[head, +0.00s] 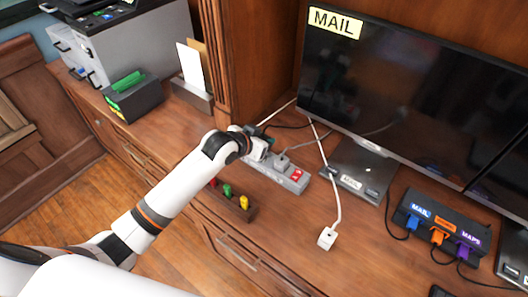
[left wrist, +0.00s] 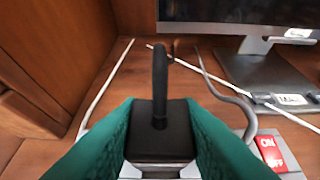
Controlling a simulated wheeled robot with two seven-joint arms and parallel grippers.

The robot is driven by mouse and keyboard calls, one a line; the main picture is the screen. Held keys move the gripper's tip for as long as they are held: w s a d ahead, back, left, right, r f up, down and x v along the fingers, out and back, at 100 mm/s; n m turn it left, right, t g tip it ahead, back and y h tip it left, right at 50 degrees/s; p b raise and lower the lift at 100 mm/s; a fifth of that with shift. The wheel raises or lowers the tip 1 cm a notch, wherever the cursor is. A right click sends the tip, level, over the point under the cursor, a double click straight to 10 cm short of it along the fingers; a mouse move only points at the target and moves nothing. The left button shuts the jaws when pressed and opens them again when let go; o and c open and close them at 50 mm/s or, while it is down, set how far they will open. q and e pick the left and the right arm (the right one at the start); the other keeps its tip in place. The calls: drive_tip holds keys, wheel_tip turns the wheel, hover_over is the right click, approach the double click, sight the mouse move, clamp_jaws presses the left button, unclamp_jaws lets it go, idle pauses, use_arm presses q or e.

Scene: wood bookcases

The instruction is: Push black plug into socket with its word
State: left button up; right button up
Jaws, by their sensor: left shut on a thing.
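The black plug (left wrist: 158,145) is between the green finger pads of my left gripper (left wrist: 160,150), with its black cord rising from its middle. My left gripper (head: 262,143) is shut on it, at the left end of the grey power strip (head: 295,182). A grey plug (head: 282,161) with a grey cord sits on the strip beside the gripper. The strip's red switch (head: 297,175) reads ON and OFF in the left wrist view (left wrist: 277,153). The gripper hides the strip's left end; the plug's underside and any socket word there are hidden. My right gripper is not in view.
A monitor (head: 400,90) labelled MAIL stands behind on its base (head: 358,168). A loose white plug (head: 327,238) lies in front. A black hub (head: 440,218) with blue, orange and purple plugs is at right. A small holder (head: 232,205) with coloured pegs sits near the front edge.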

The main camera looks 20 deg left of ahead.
use_arm(q)
drive_tip(key=shift+f, duration=0.45)
wheel_tip(320, 180, down, 3)
drive_tip(key=shift+f, duration=0.25)
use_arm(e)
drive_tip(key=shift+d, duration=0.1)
use_arm(q)
drive_tip(key=shift+f, duration=0.15)
drive_tip(key=o, duration=1)
drive_tip(key=shift+c, duration=0.2)
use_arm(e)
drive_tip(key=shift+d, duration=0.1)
